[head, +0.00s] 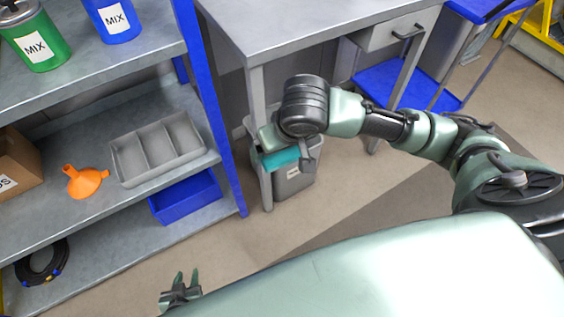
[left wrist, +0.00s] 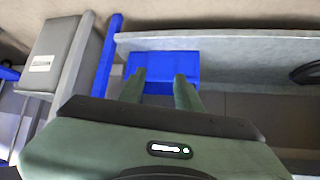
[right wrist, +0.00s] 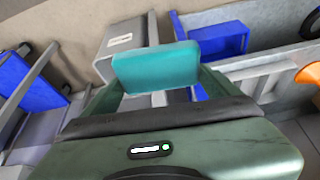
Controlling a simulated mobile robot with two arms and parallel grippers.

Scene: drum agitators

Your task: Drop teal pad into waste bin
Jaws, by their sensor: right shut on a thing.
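The teal pad (head: 281,158) is held between the fingers of my right gripper (head: 287,152). It fills the gap between the fingers in the right wrist view (right wrist: 157,66). The grey waste bin (head: 294,184) with a white label stands on the floor beside the table leg. In the head view the pad and gripper overlap the bin's top and hide much of its opening. The bin also shows behind the pad in the right wrist view (right wrist: 113,43). My left gripper (head: 181,287) is open and empty, low at the front; its fingers stand apart in the left wrist view (left wrist: 160,85).
A grey workbench (head: 300,28) stands behind the bin. The shelf at left has a blue post (head: 213,110), a grey divided tray (head: 160,150), an orange funnel (head: 85,181) and a blue bin (head: 186,196). Floor in front of the bin is clear.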

